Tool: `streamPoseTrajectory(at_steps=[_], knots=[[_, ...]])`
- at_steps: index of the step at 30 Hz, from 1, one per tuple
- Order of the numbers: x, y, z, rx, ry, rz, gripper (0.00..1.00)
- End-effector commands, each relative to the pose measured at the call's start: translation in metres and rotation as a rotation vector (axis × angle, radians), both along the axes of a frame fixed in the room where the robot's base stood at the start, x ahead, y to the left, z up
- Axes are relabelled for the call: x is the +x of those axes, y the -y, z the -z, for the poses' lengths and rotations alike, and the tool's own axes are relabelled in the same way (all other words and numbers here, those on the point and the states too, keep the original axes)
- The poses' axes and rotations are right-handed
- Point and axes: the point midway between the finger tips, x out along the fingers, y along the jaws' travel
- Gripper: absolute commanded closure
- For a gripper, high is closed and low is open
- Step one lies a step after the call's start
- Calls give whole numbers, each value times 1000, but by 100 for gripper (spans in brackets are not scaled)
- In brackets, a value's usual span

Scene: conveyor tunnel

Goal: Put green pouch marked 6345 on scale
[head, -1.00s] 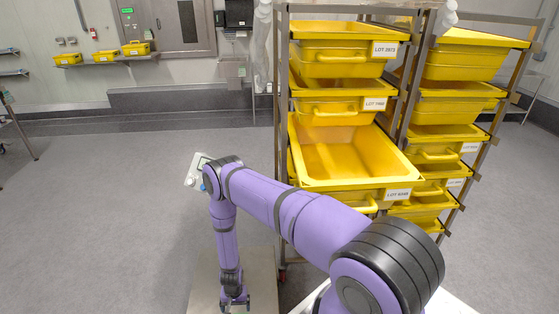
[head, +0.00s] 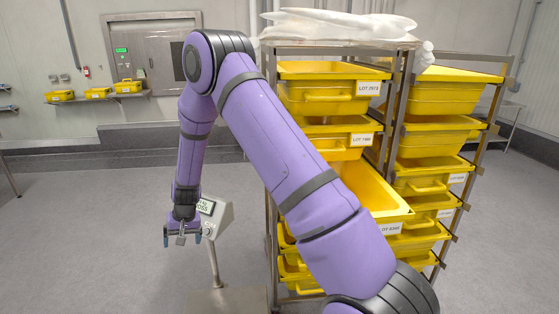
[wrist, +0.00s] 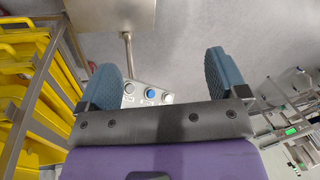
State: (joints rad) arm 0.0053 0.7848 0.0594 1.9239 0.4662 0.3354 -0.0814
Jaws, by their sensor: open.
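No green pouch shows in either view. The scale has a grey indicator box (head: 214,220) on a thin post, with a flat metal platform (head: 240,299) low at the bottom of the head view. The wrist view shows its platform (wrist: 112,14) and its indicator buttons (wrist: 150,94). My gripper (head: 182,238) points down just left of the indicator in the head view. In the wrist view my gripper (wrist: 160,68) has its blue fingers wide apart, with nothing held between them.
A metal rack (head: 271,190) of yellow bins stands right of the scale. White bags (head: 340,25) lie on top. Open floor (head: 85,220) is at left.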

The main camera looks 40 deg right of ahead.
Motion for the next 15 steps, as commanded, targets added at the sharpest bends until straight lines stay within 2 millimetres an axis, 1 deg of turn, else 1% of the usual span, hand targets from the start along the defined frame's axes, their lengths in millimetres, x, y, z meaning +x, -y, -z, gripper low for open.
streamPoseTrajectory(at_steps=[1, 3, 5, 6, 8, 9, 11, 12, 14, 15], knots=[[-2, 1, -28, -1, 20, -13, 9], [-8, 2, -59, -5, 38, -33, 9], [-14, 3, -85, -8, 54, -48, 9], [-19, 4, -102, -12, 63, -59, 9], [-27, 5, -127, -16, 78, -74, 9], [-33, 6, -143, -20, 88, -84, 9], [-43, 7, -167, -26, 103, -97, 9], [-51, 8, -182, -30, 113, -106, 9], [-63, 10, -204, -38, 126, -120, 9], [-71, 11, -218, -43, 136, -129, 9]])
